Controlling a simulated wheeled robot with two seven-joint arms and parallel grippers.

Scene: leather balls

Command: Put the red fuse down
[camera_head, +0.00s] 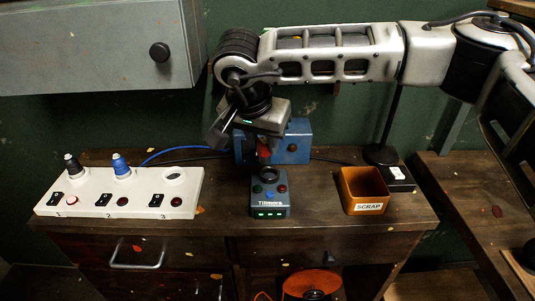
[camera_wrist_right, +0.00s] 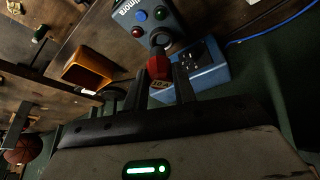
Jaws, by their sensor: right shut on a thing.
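The red fuse (camera_head: 264,151) is held in my right gripper (camera_head: 260,143), directly above the tester (camera_head: 269,205). In the right wrist view the red fuse (camera_wrist_right: 159,68) sits between the two dark fingers, with its far end close to the round socket at the end of the tester (camera_wrist_right: 150,17). I cannot tell whether the fuse touches the socket or is just over it. The white panel (camera_head: 122,205) holds a black fuse (camera_head: 72,165) at 1 and a blue fuse (camera_head: 121,165) at 2. Position 3 (camera_head: 174,176) is empty. My left gripper is not in view.
An orange SCRAP bin (camera_head: 363,208) stands right of the tester, with a small black box (camera_head: 397,180) behind it. A blue box (camera_head: 291,143) stands behind the tester. A grey cabinet (camera_head: 100,45) hangs at the upper left. Bench top is free between tester and bin.

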